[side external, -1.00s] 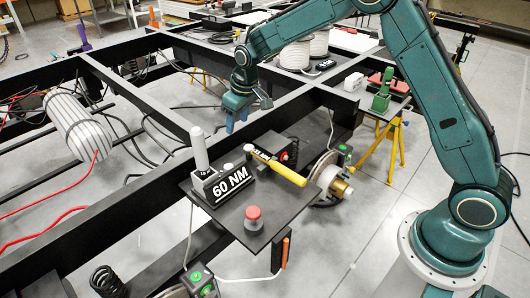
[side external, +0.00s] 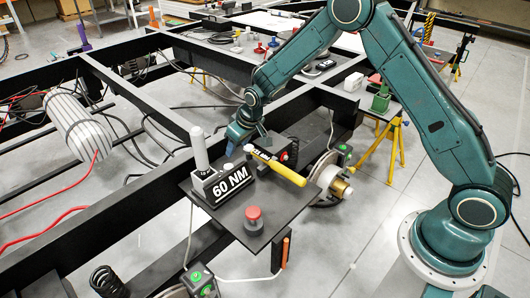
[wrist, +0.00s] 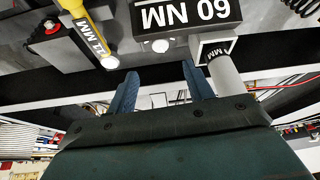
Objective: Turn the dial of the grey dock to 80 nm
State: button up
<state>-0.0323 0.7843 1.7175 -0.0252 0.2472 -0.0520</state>
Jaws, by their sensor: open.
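The dock (side external: 207,188) with the "60 NM" label stands on a dark plate; it looks dark grey to black. A light grey cylinder-shaped tool (side external: 199,150) stands upright in it. In the wrist view the label (wrist: 188,13) is upside down, and the tool's grey body (wrist: 224,72) is at right. A small pale round knob (wrist: 160,45), possibly the dial, sits beside the label; it also shows at the dock's back edge in the side view (side external: 228,168). My gripper (wrist: 160,78) is open and empty, its fingers apart on either side of the knob's line, short of it.
A second dock (side external: 266,153) with a "MM" label and a yellow-handled tool (side external: 288,174) is close beside. A red button (side external: 253,213) sits at the plate's front. Black chassis beams (side external: 130,92) run around and below.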

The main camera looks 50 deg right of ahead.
aim_at(229, 167)
jog(key=shift+x, duration=6.3)
jog(key=c, duration=1)
